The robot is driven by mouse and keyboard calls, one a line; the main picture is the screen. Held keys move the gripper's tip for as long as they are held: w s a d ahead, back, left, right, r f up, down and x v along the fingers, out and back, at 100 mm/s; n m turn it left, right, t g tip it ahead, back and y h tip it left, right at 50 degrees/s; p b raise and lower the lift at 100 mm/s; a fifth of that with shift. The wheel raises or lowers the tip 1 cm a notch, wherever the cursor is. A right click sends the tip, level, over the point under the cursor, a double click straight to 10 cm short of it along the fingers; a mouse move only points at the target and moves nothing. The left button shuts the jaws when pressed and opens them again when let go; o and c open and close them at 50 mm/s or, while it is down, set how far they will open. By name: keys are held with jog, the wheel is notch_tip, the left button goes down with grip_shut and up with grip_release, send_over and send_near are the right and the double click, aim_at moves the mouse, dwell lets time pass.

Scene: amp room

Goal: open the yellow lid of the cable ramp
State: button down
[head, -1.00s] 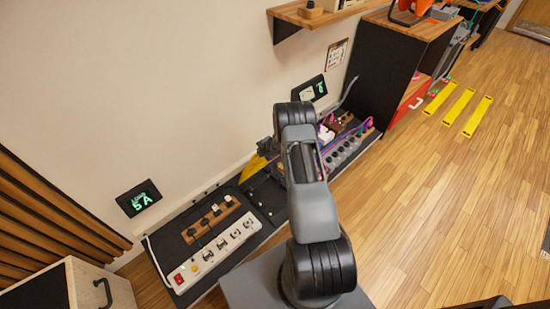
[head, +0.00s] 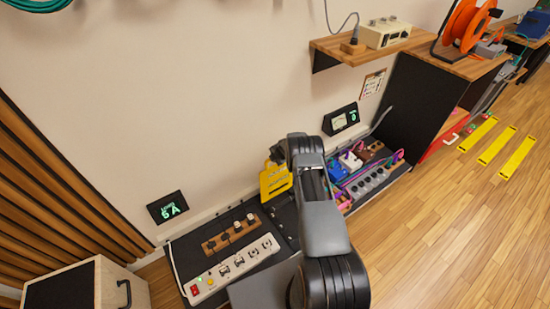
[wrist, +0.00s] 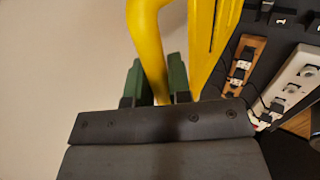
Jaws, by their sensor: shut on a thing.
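The yellow lid (head: 274,182) of the cable ramp stands raised and steeply tilted near the wall, left of my arm in the head view. In the wrist view the lid's yellow panel (wrist: 208,40) rises at upper middle, with a curved yellow bar (wrist: 147,38) beside it. My gripper (wrist: 157,80) has its two green fingers on either side of this bar and is shut on it. The black base of the ramp (head: 284,216) shows beneath the lid, partly hidden by my arm. In the head view my arm hides most of the gripper.
A white power strip (head: 233,268) and a wooden block with plugs (head: 230,233) lie left of the lid. Another socket strip (head: 368,183) with coloured cables lies to the right. The wall is close behind.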

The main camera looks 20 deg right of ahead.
jog(key=shift+w+f, duration=0.1)
jog(key=shift+w, duration=0.1)
dwell(0.4)
jog(key=c, duration=1.1)
grip_release()
jog(key=shift+w, duration=0.1)
jog(key=shift+r, duration=0.4)
jog(key=p+v, duration=0.2)
jog(key=v, duration=1.1)
jog(key=shift+s, duration=0.2)
